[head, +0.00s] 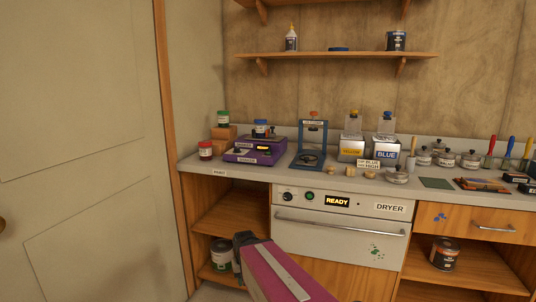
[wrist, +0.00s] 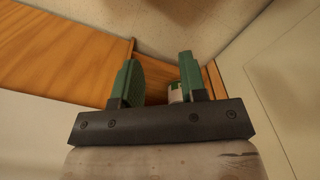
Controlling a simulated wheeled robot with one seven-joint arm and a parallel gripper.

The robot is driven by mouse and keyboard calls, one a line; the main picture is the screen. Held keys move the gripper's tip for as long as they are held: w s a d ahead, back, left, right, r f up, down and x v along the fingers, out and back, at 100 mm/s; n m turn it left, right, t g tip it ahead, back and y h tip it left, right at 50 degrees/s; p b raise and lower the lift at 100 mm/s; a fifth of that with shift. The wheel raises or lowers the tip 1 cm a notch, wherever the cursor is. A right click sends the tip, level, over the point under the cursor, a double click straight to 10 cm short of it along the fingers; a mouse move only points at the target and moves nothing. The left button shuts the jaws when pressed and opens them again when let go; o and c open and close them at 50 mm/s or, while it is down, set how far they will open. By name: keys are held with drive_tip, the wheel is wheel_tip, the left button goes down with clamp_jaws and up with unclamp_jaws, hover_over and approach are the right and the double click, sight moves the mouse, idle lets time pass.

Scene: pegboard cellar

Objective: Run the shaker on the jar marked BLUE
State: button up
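A purple machine (head: 262,152), which looks like the shaker, stands on the counter left of centre in the head view. A small jar with a blue lid (head: 261,129) is on or just behind its top; its label is too small to read. A larger square container marked BLUE (head: 386,154) stands farther right on the counter. My gripper (head: 242,238) is low in front of the cabinet, below the counter and away from the shaker. In the wrist view my gripper (wrist: 157,85) has its two green fingers apart, with nothing held.
A red-lidded jar (head: 205,150) and a green-lidded jar (head: 223,118) on a wooden block stand left of the shaker. A blue press-like frame (head: 312,140) stands right of it. The dryer (head: 340,235) reads READY. A can (head: 221,254) sits on the lower shelf behind my gripper.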

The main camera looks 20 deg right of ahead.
clamp_jaws()
idle(1.4)
